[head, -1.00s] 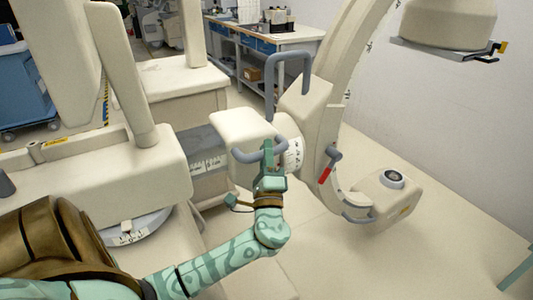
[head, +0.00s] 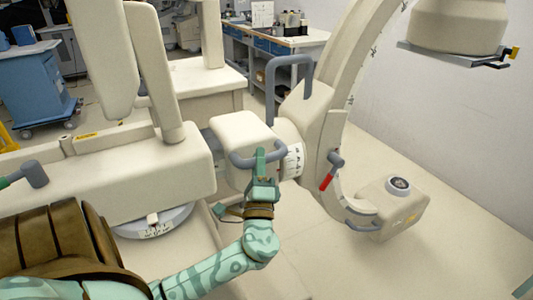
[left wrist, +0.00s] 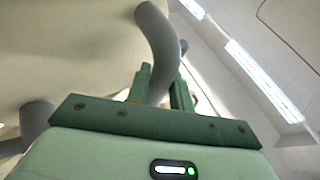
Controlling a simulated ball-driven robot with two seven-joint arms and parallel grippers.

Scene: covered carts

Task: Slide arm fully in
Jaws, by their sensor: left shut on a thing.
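The cream slide arm's end block (head: 243,138) stands in the middle of the head view, close against the right end of the cream housing (head: 110,172). A grey curved handle (head: 238,159) is on the block's front. My left gripper (head: 261,160) is shut on this handle. In the left wrist view my left gripper's two green fingers (left wrist: 160,85) stand on either side of the grey handle (left wrist: 158,40). A white ring with dark marks (head: 291,160) joins the block to the large curved C-arm (head: 335,90).
A red-tipped lever (head: 329,172) and a detector box (head: 393,207) are on the C-arm's lower part. The tube head (head: 458,25) hangs at upper right. A blue cart (head: 37,85) and a workbench (head: 270,48) stand behind. Floor at lower right is clear.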

